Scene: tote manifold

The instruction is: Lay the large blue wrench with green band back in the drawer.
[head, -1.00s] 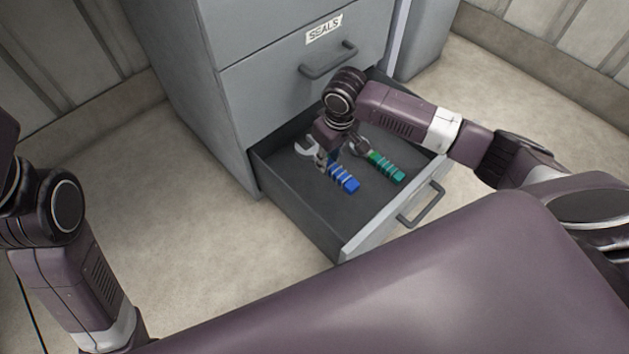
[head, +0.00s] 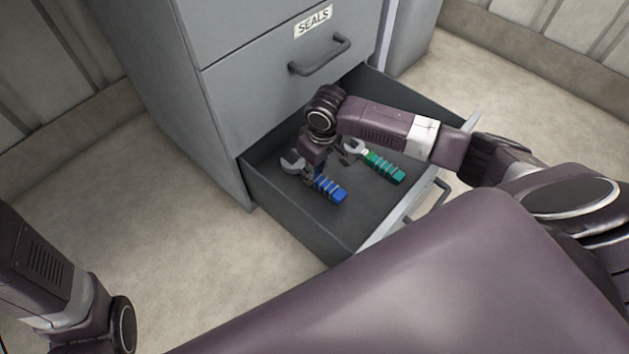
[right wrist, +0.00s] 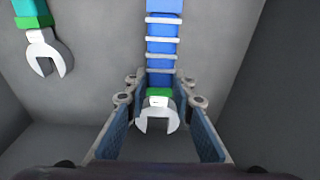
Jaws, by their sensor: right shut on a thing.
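The large blue wrench with green band (head: 333,192) lies along the left part of the open drawer (head: 290,212), its grey jaw toward the cabinet. My right gripper (head: 311,172) reaches down into the drawer and is shut on this wrench near its head. In the right wrist view, the fingers (right wrist: 162,95) stand on either side of the wrench's green band and neck, with the blue handle (right wrist: 161,45) running away between them. I cannot tell if the wrench touches the drawer floor. My left arm shows at the lower left, but its gripper is out of view.
A teal wrench with a green band (head: 385,168) lies to the right in the same drawer; it also shows in the right wrist view (right wrist: 44,48). The closed drawer labelled SEALS (head: 290,85) is above. The drawer's front right floor is clear.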

